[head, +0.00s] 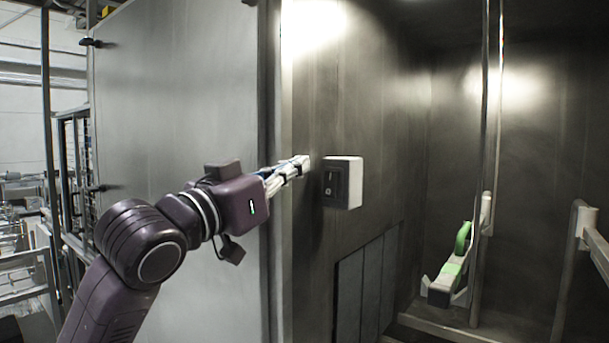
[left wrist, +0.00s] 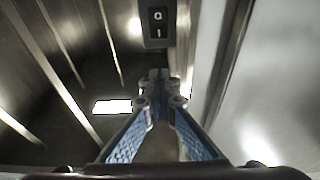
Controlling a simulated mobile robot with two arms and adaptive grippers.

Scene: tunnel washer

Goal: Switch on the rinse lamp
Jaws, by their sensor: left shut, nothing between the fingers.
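A small switch box (head: 342,182) with white sides and a dark front rocker is fixed to the metal wall. The dark rocker switch (left wrist: 158,24), marked 0 and 1, shows at the top of the left wrist view. My left gripper (head: 303,163) is shut and empty, just left of the box in the head view and apart from it. Its closed fingertips (left wrist: 158,76) lie below the switch in the left wrist view. No lit lamp shows that I can identify as the rinse lamp. My right gripper is in neither view.
A large metal door panel (head: 180,120) stands left, behind my left arm. Vertical metal posts (head: 484,130) and a railing (head: 587,225) stand right. A white and green device (head: 446,278) sits low at the right. The wall around the switch box is clear.

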